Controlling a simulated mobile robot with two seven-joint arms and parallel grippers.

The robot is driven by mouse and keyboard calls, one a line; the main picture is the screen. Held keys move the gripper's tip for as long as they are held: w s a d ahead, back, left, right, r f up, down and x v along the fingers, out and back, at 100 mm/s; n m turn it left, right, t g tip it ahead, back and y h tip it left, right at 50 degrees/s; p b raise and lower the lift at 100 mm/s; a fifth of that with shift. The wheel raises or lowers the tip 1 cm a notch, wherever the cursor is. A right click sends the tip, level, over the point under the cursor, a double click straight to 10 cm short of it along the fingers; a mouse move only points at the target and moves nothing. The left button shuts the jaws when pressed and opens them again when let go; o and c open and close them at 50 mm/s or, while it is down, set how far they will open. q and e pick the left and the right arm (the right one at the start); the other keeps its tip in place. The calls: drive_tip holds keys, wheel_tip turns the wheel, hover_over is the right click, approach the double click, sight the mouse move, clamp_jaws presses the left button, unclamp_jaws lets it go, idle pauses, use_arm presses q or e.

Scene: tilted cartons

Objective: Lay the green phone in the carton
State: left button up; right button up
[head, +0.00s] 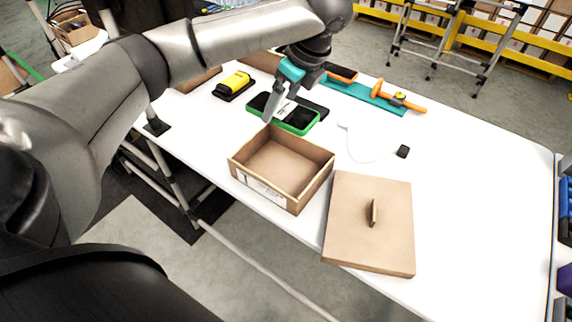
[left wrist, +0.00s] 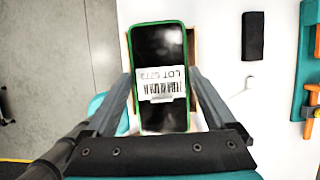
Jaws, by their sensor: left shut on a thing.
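The green phone (head: 298,127) has a green rim, a dark screen and a white barcode label. My left gripper (head: 275,112) is shut on it and holds it just behind the open carton. In the left wrist view the phone (left wrist: 160,110) lies between the two fingers of the gripper (left wrist: 160,80), label towards the camera. The carton (head: 262,190) is a shallow brown box with a label on its front, and it looks empty. In the left wrist view the phone hides most of the brown shape behind it. My right gripper is not in view.
A brown lid (head: 350,235) with an upright handle lies right of the carton. A teal tray (head: 350,92) with orange tools and a yellow item (head: 235,82) on a black base stand behind. A white cable ends at a black block (head: 402,151). The table's right side is clear.

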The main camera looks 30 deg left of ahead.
sight(278, 170)
use_arm(q)
drive_tip(key=shift+f, duration=0.3)
wheel_tip(278, 170, down, 19)
drive_tip(key=b, duration=0.4)
drive_tip(key=shift+f, duration=0.15)
drive_tip(key=o, duration=1.3)
drive_tip(key=shift+c, duration=0.2)
drive_tip(key=p+v, duration=0.2)
drive_tip(key=v, duration=1)
drive_tip(key=shift+p, duration=0.35)
